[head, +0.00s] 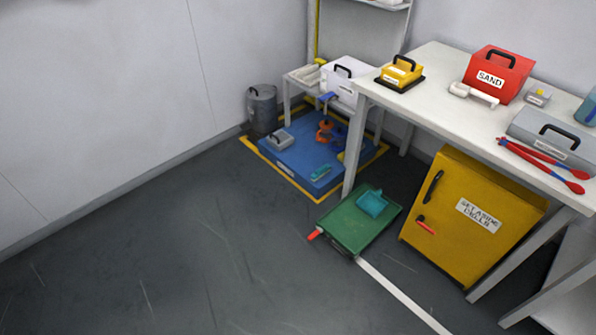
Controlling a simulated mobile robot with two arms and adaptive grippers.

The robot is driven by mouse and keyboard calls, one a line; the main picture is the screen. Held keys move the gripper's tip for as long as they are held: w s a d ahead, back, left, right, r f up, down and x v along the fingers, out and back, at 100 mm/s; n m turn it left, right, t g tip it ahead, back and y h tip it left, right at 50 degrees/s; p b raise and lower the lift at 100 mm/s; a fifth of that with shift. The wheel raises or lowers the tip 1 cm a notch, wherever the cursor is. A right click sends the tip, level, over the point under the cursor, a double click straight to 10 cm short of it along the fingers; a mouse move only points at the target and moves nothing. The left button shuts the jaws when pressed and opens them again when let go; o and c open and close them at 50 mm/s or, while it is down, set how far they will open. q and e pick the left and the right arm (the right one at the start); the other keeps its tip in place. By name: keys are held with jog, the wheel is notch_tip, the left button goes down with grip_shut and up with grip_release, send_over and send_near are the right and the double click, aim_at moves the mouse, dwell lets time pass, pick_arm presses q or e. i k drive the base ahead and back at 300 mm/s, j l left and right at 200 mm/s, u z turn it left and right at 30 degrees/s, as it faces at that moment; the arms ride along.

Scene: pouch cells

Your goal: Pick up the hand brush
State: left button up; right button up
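I cannot pick out the hand brush with certainty. A small white long-handled item (473,94) lies on the white table in front of the red SAND box; it may be a brush or a scoop. A small teal item (321,173) lies on the blue platform, too small to identify. A teal open-topped item (372,203) sits on a green tray. Neither of my grippers is in view.
The white table (436,63) also bears a red SAND box (497,75), a yellow box (400,73), grey cases and red-blue tongs (543,164). Below are a yellow cabinet (465,215), green tray (350,228) and blue platform (300,160). The grey floor (200,260) at left is clear.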

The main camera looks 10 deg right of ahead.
aim_at(322, 170)
jog(key=i+j+u, duration=0.1)
jog(key=i+u, duration=0.35)
jog(key=i+l+u, duration=0.15)
jog(key=i+u, duration=0.35)
jog(key=i, duration=0.2)
jog(key=i+z, duration=0.15)
jog(key=i, duration=0.35)
jog(key=i+j+z, duration=0.1)
jog(key=i, duration=0.4)
